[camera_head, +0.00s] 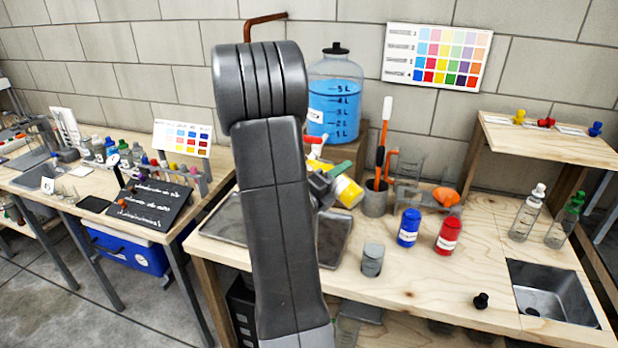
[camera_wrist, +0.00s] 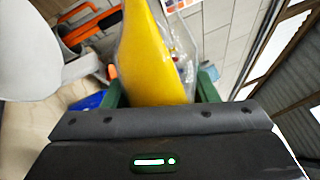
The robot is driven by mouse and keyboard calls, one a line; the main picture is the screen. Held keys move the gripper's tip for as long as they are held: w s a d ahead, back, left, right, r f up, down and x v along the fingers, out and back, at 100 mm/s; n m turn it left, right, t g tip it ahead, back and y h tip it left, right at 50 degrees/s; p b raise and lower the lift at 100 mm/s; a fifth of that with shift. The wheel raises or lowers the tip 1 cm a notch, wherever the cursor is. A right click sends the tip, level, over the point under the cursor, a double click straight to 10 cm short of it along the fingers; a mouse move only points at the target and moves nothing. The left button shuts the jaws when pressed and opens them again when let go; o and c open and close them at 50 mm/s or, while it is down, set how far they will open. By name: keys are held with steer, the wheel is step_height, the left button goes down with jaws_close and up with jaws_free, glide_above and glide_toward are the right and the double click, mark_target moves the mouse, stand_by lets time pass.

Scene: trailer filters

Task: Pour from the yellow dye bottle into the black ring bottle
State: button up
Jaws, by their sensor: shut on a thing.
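The yellow dye bottle (camera_head: 348,191) is tilted well over beside my arm in the head view. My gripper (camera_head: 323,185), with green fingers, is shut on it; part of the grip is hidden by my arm. In the wrist view the yellow bottle (camera_wrist: 156,55) fills the space between the green fingers (camera_wrist: 160,92). A small grey, clear-walled container (camera_head: 372,261) stands upright on the bench, below and right of the held bottle and apart from it. I cannot tell whether it is the black ring bottle. No poured liquid is visible.
Blue (camera_head: 409,228) and red (camera_head: 448,234) bottles stand right of the container. A grey cup with orange-handled tools (camera_head: 375,198) stands behind. A black stopper (camera_head: 481,301) lies near the front edge. Clear bottles (camera_head: 527,215) stand near the sink (camera_head: 550,290). A large blue-filled jug (camera_head: 334,100) is behind.

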steer(key=shift+s+d+n, duration=0.1)
steer(key=shift+d+n, duration=0.05)
steer(key=shift+n, duration=0.55)
stand_by(1.7)
steer(key=shift+r+m, duration=0.15)
steer(key=shift+m, duration=0.25)
steer(key=shift+f+m+b, duration=0.2)
steer(key=shift+m+b, duration=0.3)
steer(key=shift+b, duration=0.05)
steer(key=shift+w+a+r+m+b, duration=0.15)
steer(key=shift+w+a+m+b, duration=0.2)
steer(key=shift+b, duration=0.3)
steer(key=shift+s+d+r+m+g+b, duration=0.1)
steer(key=shift+s+r+m+g+b, duration=0.15)
steer(key=shift+r+m+b, duration=0.6)
steer(key=shift+w+f, duration=0.15)
steer(key=shift+f, duration=0.1)
steer(key=shift+b, duration=0.5)
